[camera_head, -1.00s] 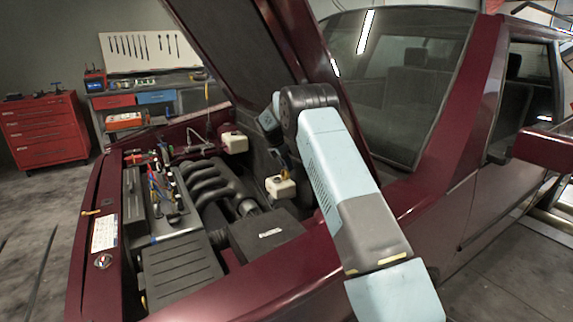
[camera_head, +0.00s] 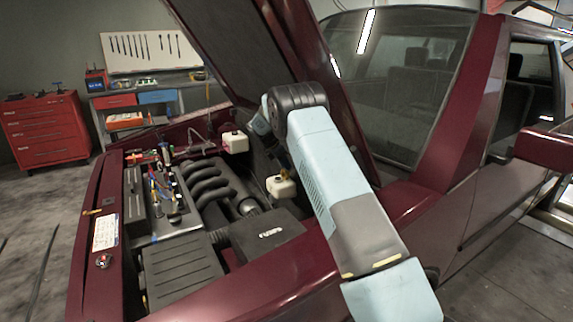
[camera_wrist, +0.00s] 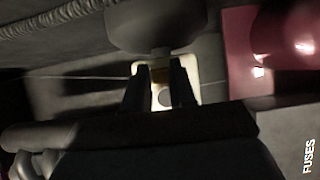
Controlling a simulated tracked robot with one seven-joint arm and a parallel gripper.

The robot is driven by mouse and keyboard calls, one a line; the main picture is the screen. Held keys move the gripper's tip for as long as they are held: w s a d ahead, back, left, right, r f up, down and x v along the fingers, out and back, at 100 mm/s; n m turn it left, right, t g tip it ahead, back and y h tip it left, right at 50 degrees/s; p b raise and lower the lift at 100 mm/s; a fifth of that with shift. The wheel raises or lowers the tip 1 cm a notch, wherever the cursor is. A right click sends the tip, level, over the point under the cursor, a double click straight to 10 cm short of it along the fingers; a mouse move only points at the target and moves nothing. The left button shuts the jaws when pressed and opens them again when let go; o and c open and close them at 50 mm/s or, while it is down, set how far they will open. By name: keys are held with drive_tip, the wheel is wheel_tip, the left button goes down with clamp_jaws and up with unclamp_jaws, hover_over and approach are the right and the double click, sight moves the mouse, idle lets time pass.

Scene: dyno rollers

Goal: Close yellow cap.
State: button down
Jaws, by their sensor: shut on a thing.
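The yellow cap (camera_head: 283,174) sits at the top of a white reservoir (camera_head: 281,187) in the engine bay, beside the dark fuse box. In the wrist view the cap (camera_wrist: 158,75) is a dim yellow-brown patch between the two dark fingers of my gripper (camera_wrist: 160,82). The fingers are closed on it, with the white reservoir (camera_wrist: 188,70) showing behind them. Shadow hides the cap's edges, so I cannot tell how far it is turned. In the head view I cannot make out the fingers clearly.
The fuse box (camera_head: 268,236) stands close in front of the reservoir. Another white reservoir (camera_head: 235,142) is farther left. The raised maroon hood (camera_head: 325,85) leans over the bay behind my arm. A red tool cabinet (camera_head: 45,130) stands far off at the left.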

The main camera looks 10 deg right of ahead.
sight(284, 169)
drive_tip(key=a+h, duration=0.1)
drive_tip(key=a+t+h, duration=0.1)
drive_tip(key=a+h, duration=0.1)
drive_tip(key=shift+s, duration=0.3)
drive_tip(key=a+h, duration=0.1)
drive_tip(key=a+f+t+h, duration=0.1)
drive_tip(key=h, duration=0.1)
drive_tip(key=s+a+h, duration=0.1)
drive_tip(key=shift+f+t+h, duration=0.3)
drive_tip(key=shift+t, duration=0.1)
drive_tip(key=a+f+h, duration=0.1)
drive_tip(key=h, duration=0.1)
drive_tip(key=a+f+t+h, duration=0.1)
drive_tip(key=f+h, duration=0.1)
drive_tip(key=s+f+t+h, duration=0.1)
drive_tip(key=f+h, duration=0.1)
drive_tip(key=h, duration=0.1)
drive_tip(key=shift+a, duration=0.4)
drive_tip(key=shift+f, duration=0.1)
drive_tip(key=c, duration=1.2)
unclamp_jaws()
drive_tip(key=shift+w+f, duration=0.1)
drive_tip(key=shift+f, duration=0.05)
drive_tip(key=shift+o, duration=1.2)
drive_tip(key=shift+d, duration=0.15)
